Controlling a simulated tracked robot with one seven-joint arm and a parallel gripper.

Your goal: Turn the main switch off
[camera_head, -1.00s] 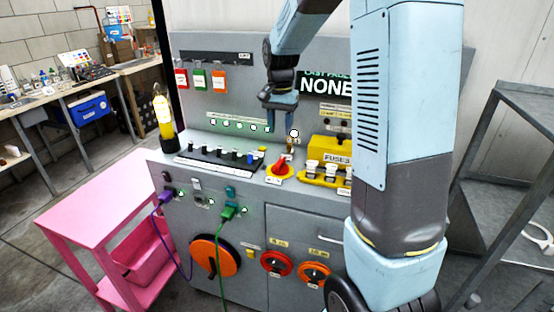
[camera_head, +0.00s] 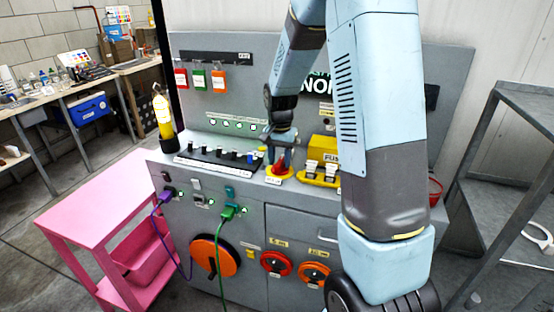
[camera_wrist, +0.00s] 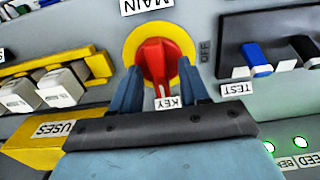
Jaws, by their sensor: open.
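The main switch (camera_head: 279,171) is a red rotary handle on a yellow round plate on the console's sloped top. I see gaps between fingers and handle.
A yellow fuses box (camera_head: 322,150) with white-topped fuses stands just right of the switch. A row of black and blue toggle switches (camera_head: 220,155) is to its left. A pink table (camera_head: 95,210) is at left.

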